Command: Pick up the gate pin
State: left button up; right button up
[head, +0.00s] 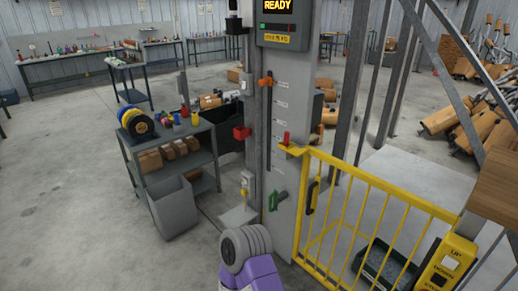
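A small red upright piece (286,138), which looks like the gate pin, stands at the yellow bracket (293,150) on the top left corner of the yellow gate (375,190). The bracket is against the grey post (285,200). How deep the red piece sits in the bracket cannot be told. A purple and grey part of my own arm shows at the bottom centre, below and left of the gate. Neither of my grippers can be seen.
The grey post carries an orange handle (266,82), a green handle (278,201) and a READY display (277,8). A shelf cart (170,150) and grey bin (173,208) stand left. A yellow control box (447,264) is at lower right.

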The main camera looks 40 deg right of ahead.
aim_at(287, 134)
jog(key=u, duration=0.15)
jog(key=i, duration=1.45)
jog(key=z, duration=0.7)
jog(key=i, duration=1.4)
jog(key=z, duration=1.2)
